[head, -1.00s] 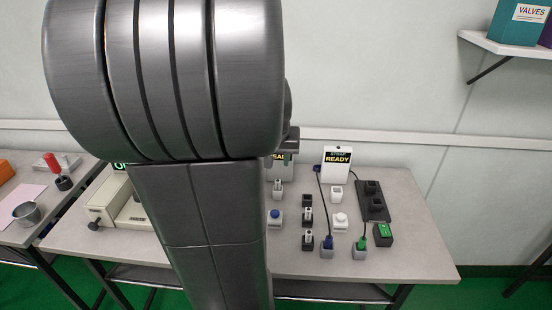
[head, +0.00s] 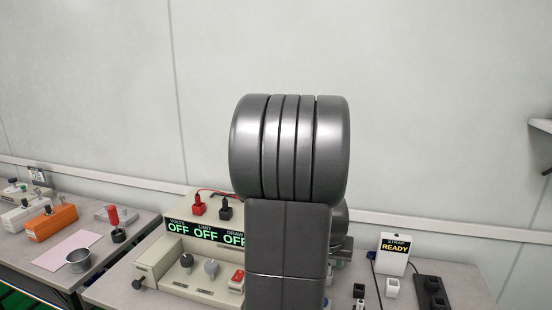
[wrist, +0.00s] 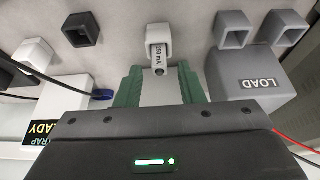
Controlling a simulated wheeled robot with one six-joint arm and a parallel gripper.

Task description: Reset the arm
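My arm (head: 288,150) stands in the middle of the head view, and my gripper is hidden there. In the wrist view the green fingers of my gripper (wrist: 161,90) are spread apart. A pale surface shows between them. A small light-grey piece marked 250 mA (wrist: 159,36) lies just beyond the fingertips, and I see no finger closed on it. A grey block marked LOAD (wrist: 255,82) is to the right of the fingers.
A power supply (head: 195,262) with OFF displays stands left of my arm. The STRAP READY sign (head: 394,254) and a black socket block (head: 431,292) are on the right. The wall above is bare.

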